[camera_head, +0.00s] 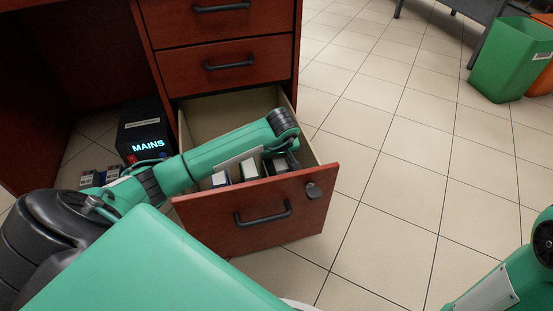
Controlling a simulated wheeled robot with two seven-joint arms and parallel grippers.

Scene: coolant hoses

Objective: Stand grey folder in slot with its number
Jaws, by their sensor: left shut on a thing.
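My left arm reaches over the open bottom drawer (262,218). My left gripper (291,158) is low inside it at the right, dark and partly hidden by my wrist. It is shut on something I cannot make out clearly. Several dark upright items with pale tops stand in the drawer, among them one at the left (220,179) and one in the middle (249,170). I cannot tell which thing is the grey folder, and no slot numbers are readable. Part of my right arm shows at the lower right; its gripper is out of view.
The drawer front has a dark handle (263,213) and a lock. Closed drawers (225,68) are above it. A black box reading MAINS (146,127) stands under the desk at the left. A green bin (510,62) is at the upper right. The tiled floor (400,170) between is clear.

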